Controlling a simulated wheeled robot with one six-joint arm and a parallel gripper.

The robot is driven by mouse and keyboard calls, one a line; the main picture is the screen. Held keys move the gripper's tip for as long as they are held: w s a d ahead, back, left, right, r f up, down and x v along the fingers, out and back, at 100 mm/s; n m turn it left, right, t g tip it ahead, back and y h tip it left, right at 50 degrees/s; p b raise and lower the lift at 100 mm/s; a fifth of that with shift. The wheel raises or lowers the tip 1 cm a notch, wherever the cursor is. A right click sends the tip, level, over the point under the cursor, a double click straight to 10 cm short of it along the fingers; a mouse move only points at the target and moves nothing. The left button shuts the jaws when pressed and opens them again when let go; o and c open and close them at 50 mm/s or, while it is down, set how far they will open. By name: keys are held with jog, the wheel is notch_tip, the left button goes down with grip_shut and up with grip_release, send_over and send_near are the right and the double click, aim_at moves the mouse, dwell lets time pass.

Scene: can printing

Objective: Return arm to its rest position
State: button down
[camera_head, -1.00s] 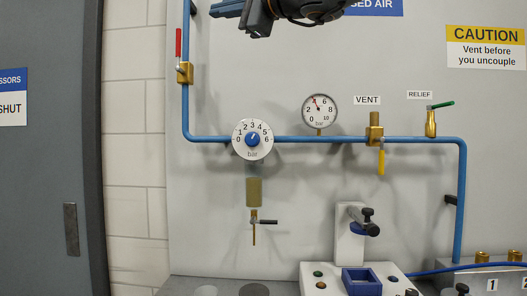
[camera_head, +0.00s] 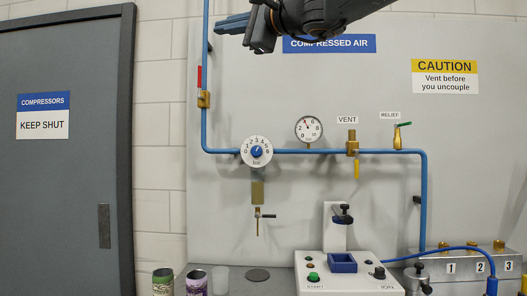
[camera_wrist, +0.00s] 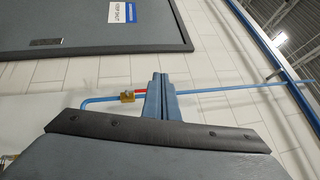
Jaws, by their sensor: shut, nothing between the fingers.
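My gripper (camera_head: 232,23) is at the top of the head view, in front of the upper panel and level with the blue COMPRESSED AIR sign (camera_head: 352,44). Its blue-grey fingers point left and are shut, with nothing between them. The wrist view also shows the closed fingers (camera_wrist: 161,85), pointing up the picture. My dark arm enters from the upper right in the head view. The rest of the arm is out of view.
A blue pipe with a regulator dial (camera_head: 256,151), a gauge (camera_head: 309,129) and valves runs along the panel. Below stand a white machine (camera_head: 352,282), cans (camera_head: 196,281) and a numbered manifold (camera_head: 470,268). A grey door (camera_head: 62,170) is at left. My gripper touches nothing visible.

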jog(key=w+d+f+n+g+h, duration=0.1)
jog(key=w+d+f+g+h, duration=0.15)
jog(key=f, duration=1.25)
jog(key=w+d+f+n+g+h, duration=0.1)
jog(key=d+f+h, duration=0.3)
jog(key=f, duration=1.1)
jog(key=w+d+f+n+g+h, duration=0.1)
jog(key=d+f+g+h, duration=0.2)
jog(key=f, duration=1.1)
jog(key=s+d+f+n+g+h, duration=0.2)
jog(key=s+d+f, duration=0.4)
jog(key=s+f, duration=0.2)
jog(key=s+d+f+n+g+h, duration=0.1)
jog(key=s+d+f, duration=0.5)
jog(key=f, duration=0.7)
jog(key=s+d+f+n+g+h, duration=0.2)
jog(key=s+d+f, duration=0.4)
jog(key=s+f, duration=0.3)
notch_tip(320, 180, down, 2)
jog(key=shift+s+d+f+n+g+h, duration=0.1)
jog(key=shift+s+d+n+g+h, duration=0.3)
jog(key=shift+n+h, duration=0.25)
jog(key=shift+w, duration=0.1)
